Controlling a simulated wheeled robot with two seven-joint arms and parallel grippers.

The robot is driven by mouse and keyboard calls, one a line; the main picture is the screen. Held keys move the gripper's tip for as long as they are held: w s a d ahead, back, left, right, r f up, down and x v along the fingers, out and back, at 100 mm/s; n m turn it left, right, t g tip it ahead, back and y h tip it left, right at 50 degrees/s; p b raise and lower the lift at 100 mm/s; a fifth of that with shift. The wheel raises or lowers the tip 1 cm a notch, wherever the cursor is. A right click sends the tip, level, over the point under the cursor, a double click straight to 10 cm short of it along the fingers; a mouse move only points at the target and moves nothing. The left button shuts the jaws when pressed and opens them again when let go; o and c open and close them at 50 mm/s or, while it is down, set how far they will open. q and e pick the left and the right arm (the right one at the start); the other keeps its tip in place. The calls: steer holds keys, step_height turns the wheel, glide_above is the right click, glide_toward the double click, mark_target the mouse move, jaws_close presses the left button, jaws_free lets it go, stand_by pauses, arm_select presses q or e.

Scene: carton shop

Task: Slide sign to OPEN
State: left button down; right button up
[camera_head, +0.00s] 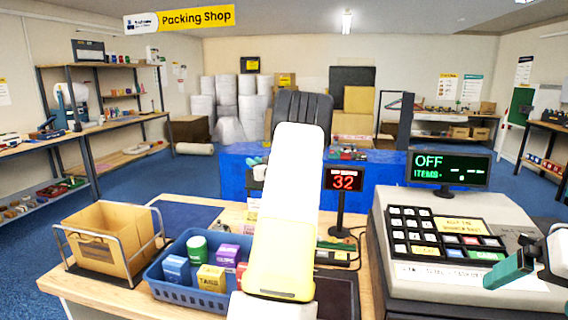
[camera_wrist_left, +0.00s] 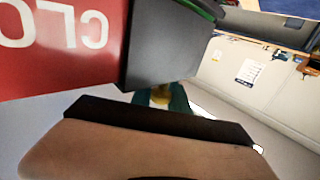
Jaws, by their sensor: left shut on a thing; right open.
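A red sign panel (camera_wrist_left: 55,45) with white letters "CLO", upside down, fills the upper left of the left wrist view. A dark grey block (camera_wrist_left: 165,40) with a green edge covers its right part. My left gripper (camera_wrist_left: 162,97) shows only as teal fingers below this block, with a small yellowish piece between them. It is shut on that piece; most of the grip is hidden. In the head view my left arm reaches forward over the counter and hides its own fingers and the sign. My right gripper (camera_head: 514,266) is open at the right edge, by the till.
A till (camera_head: 460,275) with a keypad stands on the right of the counter, its display (camera_head: 447,168) reading "OFF". A small red-digit display (camera_head: 344,180) shows 32. A blue basket (camera_head: 195,290) of small boxes and a carton (camera_head: 100,235) in a wire rack stand left.

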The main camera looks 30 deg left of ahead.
stand_by(0.8)
arm_select(q)
steer(key=w+d, duration=0.3)
steer(key=d, duration=0.7)
steer(key=shift+w, duration=0.15)
steer(key=shift+d, duration=0.15)
steer(key=c, duration=1.3)
jaws_free()
steer(key=shift+d, duration=0.15)
